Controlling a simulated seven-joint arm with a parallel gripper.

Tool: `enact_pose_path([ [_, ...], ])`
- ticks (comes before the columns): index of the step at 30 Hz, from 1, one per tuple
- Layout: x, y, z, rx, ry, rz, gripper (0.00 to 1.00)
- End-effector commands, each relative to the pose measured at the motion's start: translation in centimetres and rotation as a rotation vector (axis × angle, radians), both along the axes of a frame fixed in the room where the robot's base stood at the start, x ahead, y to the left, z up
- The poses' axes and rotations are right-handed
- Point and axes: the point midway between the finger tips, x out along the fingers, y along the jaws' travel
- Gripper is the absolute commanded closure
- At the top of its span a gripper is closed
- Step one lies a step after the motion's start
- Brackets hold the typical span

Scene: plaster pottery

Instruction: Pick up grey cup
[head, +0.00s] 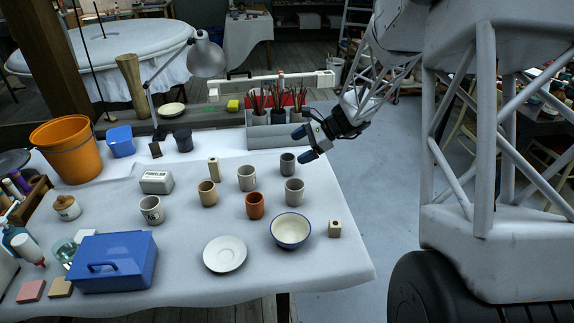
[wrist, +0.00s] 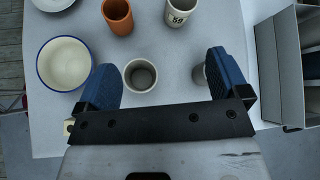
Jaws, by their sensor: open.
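A small dark grey cup (head: 287,163) stands upright near the table's right edge in the head view. My gripper (head: 304,144) is open and empty just above and to the right of it, apart from it. In the wrist view the jaws (wrist: 162,68) are spread wide. A pale grey cup (wrist: 140,76) shows between them, nearer the left finger; it stands in front of the dark one in the head view (head: 294,191). Only a sliver of another cup (wrist: 199,74), apparently the dark grey one, shows beside the right finger, which hides the rest.
A terracotta cup (head: 255,205), a marked pale mug (head: 247,178) and a blue-rimmed bowl (head: 291,230) stand close by. A grey divided holder with brushes (head: 266,131) is behind the cups. A small cream block (head: 334,229) sits near the right edge.

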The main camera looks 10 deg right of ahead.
Motion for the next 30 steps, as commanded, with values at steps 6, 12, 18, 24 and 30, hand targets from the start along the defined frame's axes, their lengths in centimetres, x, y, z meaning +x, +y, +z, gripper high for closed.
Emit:
enact_pose_path([
  [6, 4.5, -1.4, -4.1, 0.107, 0.081, -0.126, 0.07],
  [12, 8.1, -2.8, -7.9, 0.203, 0.151, -0.235, 0.07],
  [18, 10.4, -4.0, -10.6, 0.269, 0.197, -0.313, 0.07],
  [24, 11.2, -4.3, -11.5, 0.292, 0.212, -0.338, 0.07],
  [30, 11.2, -4.3, -11.6, 0.294, 0.212, -0.340, 0.07],
])
